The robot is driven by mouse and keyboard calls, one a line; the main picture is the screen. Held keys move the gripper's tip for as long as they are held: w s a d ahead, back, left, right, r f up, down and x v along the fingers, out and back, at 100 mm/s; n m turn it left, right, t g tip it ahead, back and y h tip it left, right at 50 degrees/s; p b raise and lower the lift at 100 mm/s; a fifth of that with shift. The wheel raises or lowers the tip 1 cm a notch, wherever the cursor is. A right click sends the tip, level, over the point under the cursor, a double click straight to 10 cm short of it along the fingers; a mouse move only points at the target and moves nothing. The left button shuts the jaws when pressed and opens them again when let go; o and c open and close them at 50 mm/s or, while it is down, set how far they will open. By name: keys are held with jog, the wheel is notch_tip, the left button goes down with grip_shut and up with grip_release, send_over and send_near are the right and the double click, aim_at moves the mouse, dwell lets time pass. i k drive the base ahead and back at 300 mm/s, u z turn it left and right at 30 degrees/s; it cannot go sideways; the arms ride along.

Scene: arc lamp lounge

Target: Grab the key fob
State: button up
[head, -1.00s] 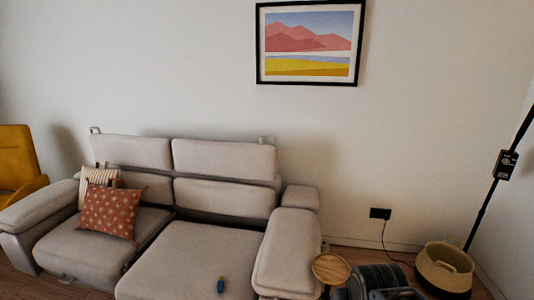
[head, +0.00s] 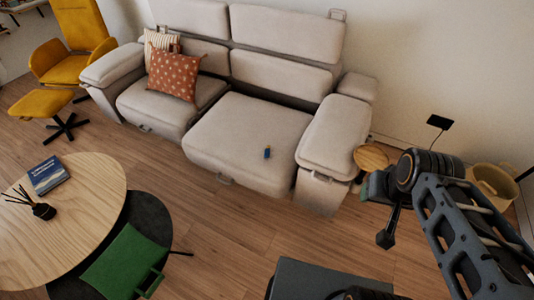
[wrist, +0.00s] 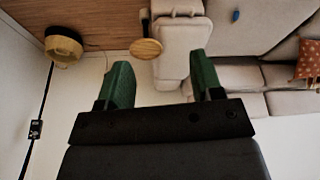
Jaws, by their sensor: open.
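A small dark blue object, which looks like the key fob (head: 267,152), lies on the right seat cushion of the grey sofa (head: 225,139), near its front. The key fob also shows near the top of the wrist view (wrist: 236,16), right of my gripper (wrist: 163,78) and well beyond its fingertips. The two green fingers are apart with nothing between them. My arm shows at the right of the head view, with the gripper end right of the sofa, clear of the fob.
A small round wooden side table (head: 371,157) stands beside the sofa's right arm, with a woven basket (head: 492,184) farther right. A round wooden table (head: 85,200) and green chair (head: 121,266) are front left. Bare floor lies before the sofa.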

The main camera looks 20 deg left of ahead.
aim_at(267, 151)
jog(key=k, duration=0.55)
jog(key=u, duration=0.7)
jog(key=i, duration=0.35)
jog(key=u, duration=0.7)
jog(key=i, duration=1.55)
jog(key=z, duration=0.8)
